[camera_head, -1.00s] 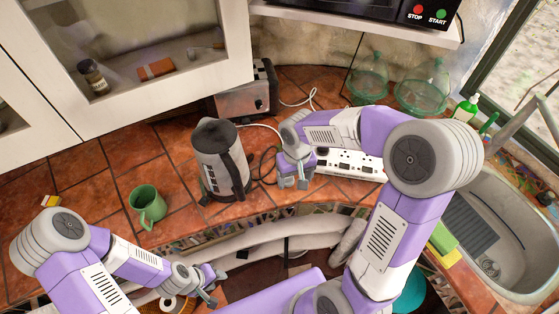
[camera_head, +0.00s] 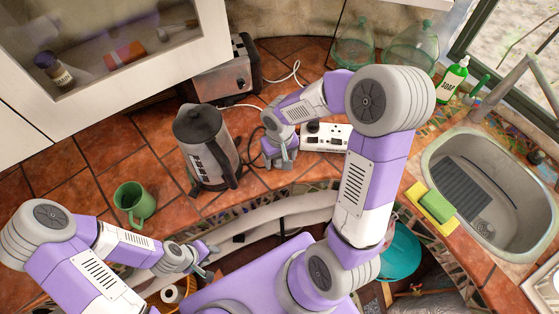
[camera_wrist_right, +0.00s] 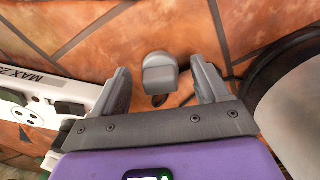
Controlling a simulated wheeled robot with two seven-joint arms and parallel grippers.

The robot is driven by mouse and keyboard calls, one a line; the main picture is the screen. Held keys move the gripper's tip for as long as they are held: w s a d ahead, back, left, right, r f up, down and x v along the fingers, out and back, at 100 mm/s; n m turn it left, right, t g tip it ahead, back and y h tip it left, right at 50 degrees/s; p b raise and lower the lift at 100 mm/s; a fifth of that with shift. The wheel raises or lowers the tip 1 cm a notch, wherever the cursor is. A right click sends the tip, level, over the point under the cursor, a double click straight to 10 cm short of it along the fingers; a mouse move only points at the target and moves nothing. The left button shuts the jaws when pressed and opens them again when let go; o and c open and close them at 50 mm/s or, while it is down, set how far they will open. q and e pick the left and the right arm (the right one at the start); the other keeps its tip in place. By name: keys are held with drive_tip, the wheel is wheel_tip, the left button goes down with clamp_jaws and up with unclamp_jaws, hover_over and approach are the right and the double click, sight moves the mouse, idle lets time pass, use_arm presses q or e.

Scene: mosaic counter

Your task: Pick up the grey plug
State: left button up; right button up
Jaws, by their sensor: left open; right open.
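The grey plug (camera_wrist_right: 160,74) shows in the right wrist view as a small rounded block on the terracotta tiles. My right gripper (camera_head: 279,158) is open, with its fingers on either side of the plug in the wrist view and visible gaps to both. In the head view the right gripper is low over the counter between the kettle and the power strip, and I cannot make out the plug there. My left gripper (camera_head: 207,262) is open and empty, off the counter's front edge at lower left.
A kettle (camera_head: 205,150) with a dark cable stands left of my right gripper. The white power strip (camera_head: 333,140) lies just right of it. A green mug (camera_head: 134,203), toaster (camera_head: 228,78), soap bottle (camera_head: 452,82) and sink (camera_head: 490,185) stand farther off.

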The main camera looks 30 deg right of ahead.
drive_tip(key=shift+c, duration=0.3)
drive_tip(key=c, duration=1)
drive_tip(key=shift+r, duration=0.15)
